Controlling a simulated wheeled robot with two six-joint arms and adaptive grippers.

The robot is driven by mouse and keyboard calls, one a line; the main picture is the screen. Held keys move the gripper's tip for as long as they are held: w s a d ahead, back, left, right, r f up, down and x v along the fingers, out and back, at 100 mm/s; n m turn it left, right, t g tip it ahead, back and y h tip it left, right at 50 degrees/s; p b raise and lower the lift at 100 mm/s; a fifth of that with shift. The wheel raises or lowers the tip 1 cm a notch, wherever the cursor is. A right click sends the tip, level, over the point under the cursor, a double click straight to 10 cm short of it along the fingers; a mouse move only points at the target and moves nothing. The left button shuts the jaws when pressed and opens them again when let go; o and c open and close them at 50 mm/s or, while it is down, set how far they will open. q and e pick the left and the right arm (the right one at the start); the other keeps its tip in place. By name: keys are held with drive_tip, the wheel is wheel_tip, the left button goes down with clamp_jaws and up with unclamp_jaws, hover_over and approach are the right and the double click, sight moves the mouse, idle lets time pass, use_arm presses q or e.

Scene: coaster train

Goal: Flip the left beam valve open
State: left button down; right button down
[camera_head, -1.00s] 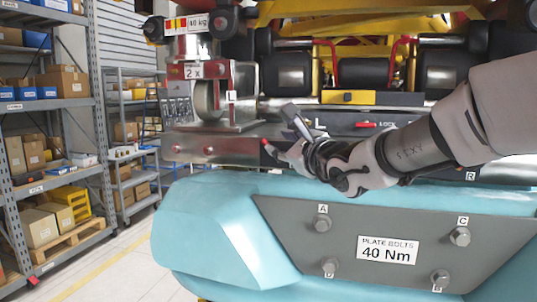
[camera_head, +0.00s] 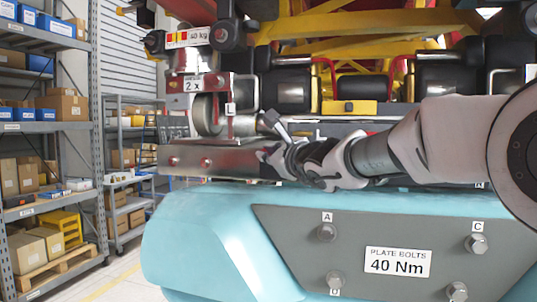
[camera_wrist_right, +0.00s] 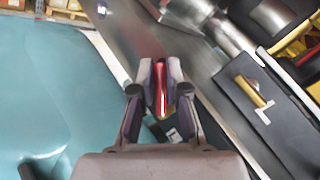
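The left beam valve's red lever (camera_wrist_right: 160,88) shows in the right wrist view, between the two fingers of my right gripper (camera_wrist_right: 160,78). The finger pads lie close along both sides of it and appear to touch it. My left gripper is out of view.
A teal body with a bolted grey plate (camera_head: 360,215) stands below the beam. A wheel (camera_head: 206,114) and a yellow block (camera_head: 349,107) sit just above. Shelves with boxes (camera_head: 62,110) stand at the left, with free floor before them.

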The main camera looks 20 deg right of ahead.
idle(0.7)
drive_tip(key=shift+w+a+n+p, duration=0.1)
drive_tip(key=shift+n+p, duration=0.2)
drive_tip(key=shift+p, duration=0.45)
drive_tip(key=n+g+h+p, duration=0.1)
drive_tip(key=p, duration=0.4)
drive_tip(key=f+n+g+p, duration=0.1)
drive_tip(key=g+p, duration=0.1)
drive_tip(key=p, duration=0.2)
drive_tip(key=a+n+g+h+p, duration=0.1)
drive_tip(key=n+p, duration=0.1)
drive_tip(key=p, duration=0.3)
drive_tip(key=shift+w+f+g+h+p, duration=0.15)
drive_tip(key=shift+w+g+h+p, duration=0.15)
drive_tip(key=shift+g+p, duration=0.1)
drive_tip(key=shift+f+g+p, duration=0.3)
drive_tip(key=shift+f+p, duration=0.15)
drive_tip(key=shift+p, duration=0.35)
drive_tip(key=shift+f, duration=0.1)
drive_tip(key=c, duration=1.3)
unclamp_jaws()
drive_tip(key=shift+o, duration=0.6)
drive_tip(key=shift+s+a, duration=0.1)
drive_tip(key=shift+a, duration=0.15)
